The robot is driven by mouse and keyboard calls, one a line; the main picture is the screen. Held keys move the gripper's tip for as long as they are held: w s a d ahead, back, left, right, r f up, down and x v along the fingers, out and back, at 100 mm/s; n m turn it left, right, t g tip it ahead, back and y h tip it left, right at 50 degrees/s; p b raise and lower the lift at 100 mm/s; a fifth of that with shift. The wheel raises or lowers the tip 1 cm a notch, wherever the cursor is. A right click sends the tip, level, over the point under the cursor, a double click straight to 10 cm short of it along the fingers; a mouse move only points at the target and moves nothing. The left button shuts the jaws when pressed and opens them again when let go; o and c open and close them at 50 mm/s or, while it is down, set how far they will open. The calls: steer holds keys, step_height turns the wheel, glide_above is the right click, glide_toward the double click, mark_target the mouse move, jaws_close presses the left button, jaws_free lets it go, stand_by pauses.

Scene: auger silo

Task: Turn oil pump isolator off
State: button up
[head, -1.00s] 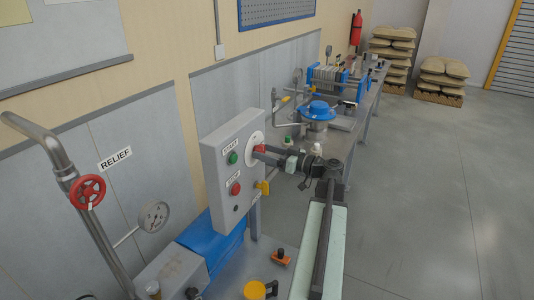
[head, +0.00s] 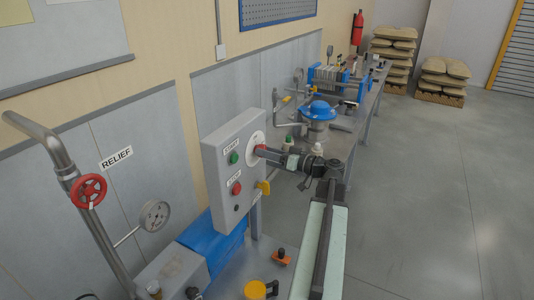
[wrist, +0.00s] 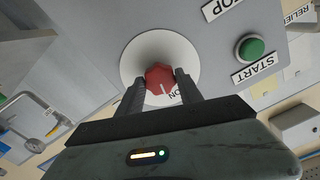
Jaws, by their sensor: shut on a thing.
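The oil pump isolator is a red rotary knob (wrist: 159,77) on a white round plate (wrist: 135,57), set in a grey control box (head: 217,155). In the head view the plate shows on the box's right part, and the knob is mostly hidden behind my gripper (head: 266,151). In the wrist view my gripper (wrist: 160,88) has one finger on each side of the knob and is shut on it. A white line on the knob points toward the word ON, which is partly covered by a finger.
The green START button (head: 234,157) and red STOP button (head: 237,188) are on the same box face, left of the knob. A bench with blue equipment (head: 320,111) stands behind. Open floor lies to the right.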

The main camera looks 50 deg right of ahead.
steer(key=shift+m, duration=7.6)
steer(key=o, duration=1.4)
steer(key=v, duration=0.7)
steer(key=shift+s, duration=0.4)
steer(key=shift+s+f, duration=0.1)
